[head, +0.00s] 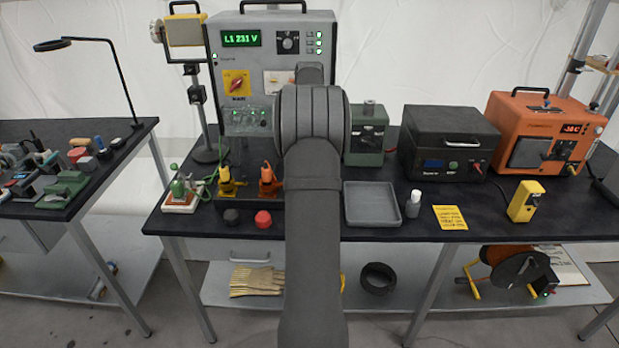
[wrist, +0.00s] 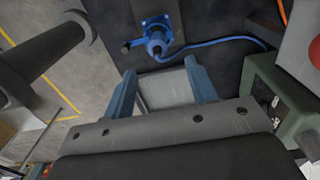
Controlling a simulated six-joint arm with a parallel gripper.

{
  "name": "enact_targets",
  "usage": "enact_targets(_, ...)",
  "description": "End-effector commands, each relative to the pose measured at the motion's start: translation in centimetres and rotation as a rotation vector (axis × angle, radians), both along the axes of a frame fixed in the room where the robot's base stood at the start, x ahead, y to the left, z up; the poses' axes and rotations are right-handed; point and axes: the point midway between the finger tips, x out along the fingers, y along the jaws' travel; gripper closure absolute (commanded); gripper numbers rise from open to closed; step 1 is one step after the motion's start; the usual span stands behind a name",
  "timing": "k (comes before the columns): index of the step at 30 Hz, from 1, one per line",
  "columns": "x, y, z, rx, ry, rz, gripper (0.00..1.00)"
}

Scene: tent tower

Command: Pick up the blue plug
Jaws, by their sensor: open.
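In the wrist view the blue plug (wrist: 155,40) sits at a blue square-flanged fitting on a dark surface, with a blue cable running off to the right. I cannot tell how deeply it is seated. My gripper (wrist: 160,70) is open, its two blue-grey fingers apart and pointing towards the plug. The plug lies beyond the fingertips, roughly in line with the gap, and is not between them. In the head view my arm hides both the plug and the gripper.
In the head view a yellow plug (head: 228,183) and an orange plug (head: 268,181) stand left of my arm. A grey tray (head: 372,219), a green device (head: 365,145) and a white bottle (head: 413,204) are to the right. The tall grey power unit (head: 226,80) stands behind.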

Motion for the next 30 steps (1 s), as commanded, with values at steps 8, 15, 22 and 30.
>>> enact_targets(8,0.0,0.0,-4.6,0.000,0.001,0.001,0.48)
enact_targets(15,-0.2,0.0,-6.4,-0.001,0.002,0.001,0.48)
enact_targets(22,-0.5,0.0,-9.7,-0.001,0.001,0.001,0.48)
enact_targets(30,-0.4,0.0,-10.2,-0.002,-0.002,0.001,0.48)
